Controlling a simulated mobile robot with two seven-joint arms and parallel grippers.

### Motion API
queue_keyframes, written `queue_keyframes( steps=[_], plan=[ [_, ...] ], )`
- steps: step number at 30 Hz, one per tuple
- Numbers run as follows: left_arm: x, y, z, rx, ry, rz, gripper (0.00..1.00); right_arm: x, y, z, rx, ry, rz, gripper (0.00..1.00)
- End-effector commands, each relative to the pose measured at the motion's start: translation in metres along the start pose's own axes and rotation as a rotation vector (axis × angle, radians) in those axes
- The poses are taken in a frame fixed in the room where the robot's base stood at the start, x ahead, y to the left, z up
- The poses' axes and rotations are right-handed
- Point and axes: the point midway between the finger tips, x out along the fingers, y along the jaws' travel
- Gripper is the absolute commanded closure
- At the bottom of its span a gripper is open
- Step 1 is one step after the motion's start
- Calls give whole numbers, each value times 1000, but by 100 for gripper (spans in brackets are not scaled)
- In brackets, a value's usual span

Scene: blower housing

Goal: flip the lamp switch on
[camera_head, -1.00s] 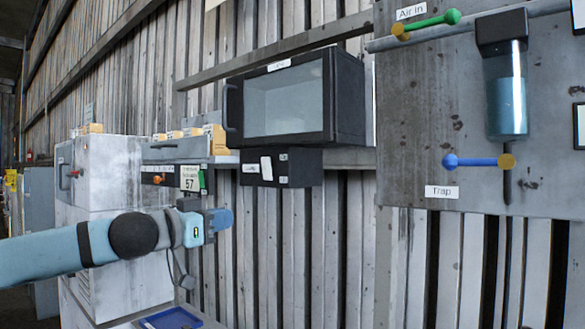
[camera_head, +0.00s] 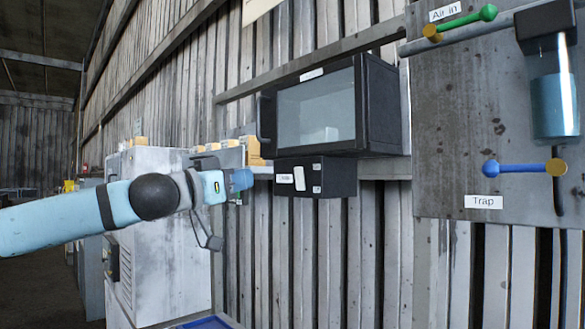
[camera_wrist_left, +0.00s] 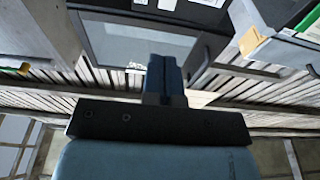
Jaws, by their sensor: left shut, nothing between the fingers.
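A black control box (camera_head: 336,177) hangs under the dark glass-fronted cabinet (camera_head: 320,107). Its front has a small white label too small to read, a white rocker-like piece (camera_head: 299,178) and two small pale plates at its right; I take the white piece for the lamp switch, but its position cannot be told. My left gripper (camera_head: 243,180) is just left of the box, apart from it in the picture, fingers shut and empty. In the left wrist view the shut fingers (camera_wrist_left: 165,80) overlap the cabinet window, and the box (camera_wrist_left: 205,14) shows at the top. My right gripper is not in view.
A grey panel (camera_head: 465,120) at right carries a green-handled valve (camera_head: 460,23), a blue-handled valve (camera_head: 522,168) and a blue-bowled filter (camera_head: 555,105). A grey machine cabinet (camera_head: 165,245) stands behind my left arm. A blue tray (camera_head: 208,323) shows at the bottom edge.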

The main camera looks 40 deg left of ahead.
Motion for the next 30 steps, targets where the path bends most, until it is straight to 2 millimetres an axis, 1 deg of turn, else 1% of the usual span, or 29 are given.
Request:
queue_keyframes(
  steps=[1,9,21,26,30],
  plan=[
    [8,1,-3,-4,-1,3,100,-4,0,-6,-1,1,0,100],
    [49,0,-5,-8,-2,3,100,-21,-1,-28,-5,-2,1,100],
    [102,0,-7,-7,2,1,100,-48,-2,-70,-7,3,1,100],
    [120,0,-5,-6,2,1,100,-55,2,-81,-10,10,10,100],
    [128,0,-2,-2,1,1,100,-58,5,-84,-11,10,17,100]
  ],
)
